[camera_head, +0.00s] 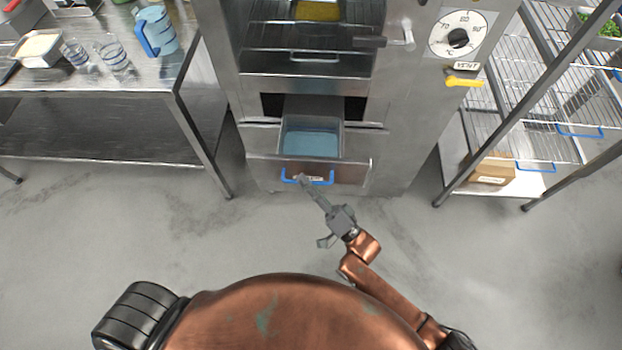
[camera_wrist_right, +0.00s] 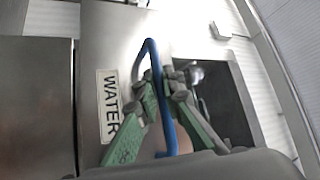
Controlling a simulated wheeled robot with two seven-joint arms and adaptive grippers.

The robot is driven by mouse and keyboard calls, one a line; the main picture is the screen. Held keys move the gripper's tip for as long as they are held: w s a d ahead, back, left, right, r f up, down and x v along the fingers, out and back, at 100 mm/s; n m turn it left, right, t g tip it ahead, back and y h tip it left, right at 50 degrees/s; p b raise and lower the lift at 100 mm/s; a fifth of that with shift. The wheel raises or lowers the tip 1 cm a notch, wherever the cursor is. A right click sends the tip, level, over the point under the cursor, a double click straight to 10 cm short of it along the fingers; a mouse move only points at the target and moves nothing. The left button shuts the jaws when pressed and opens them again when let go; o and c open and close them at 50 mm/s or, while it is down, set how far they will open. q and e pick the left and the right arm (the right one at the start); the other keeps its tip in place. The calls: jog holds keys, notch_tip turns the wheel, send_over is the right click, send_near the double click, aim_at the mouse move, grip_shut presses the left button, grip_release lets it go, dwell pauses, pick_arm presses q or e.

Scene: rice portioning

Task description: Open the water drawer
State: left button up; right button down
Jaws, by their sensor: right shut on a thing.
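The water drawer (camera_head: 266,168) is at the bottom of the steel cabinet. It is pulled out, and a tray of bluish water (camera_head: 312,143) shows inside it. Its blue handle (camera_head: 322,183) is on the front face. In the right wrist view the handle (camera_wrist_right: 151,60) runs between the green fingers, beside a label reading WATER (camera_wrist_right: 107,105). My right gripper (camera_head: 303,181) is shut on the handle; its fingers also show in the wrist view (camera_wrist_right: 166,90). My left gripper is not in view.
A steel table (camera_head: 185,60) at left holds a blue jug (camera_head: 157,32) and clear cups. A wire rack (camera_head: 525,90) stands at right with a cardboard box (camera_head: 492,170) low down. A dial (camera_head: 458,37) is on the cabinet. The floor in front is clear.

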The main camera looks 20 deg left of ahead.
jog(key=shift+s+a+r, duration=0.15)
jog(key=shift+s+a, duration=0.05)
jog(key=c, duration=2.3)
grip_release()
jog(key=shift+c, duration=0.2)
jog(key=shift+w, duration=0.1)
jog(key=shift+d, duration=0.15)
jog(key=v, duration=1.2)
jog(key=shift+w, duration=0.1)
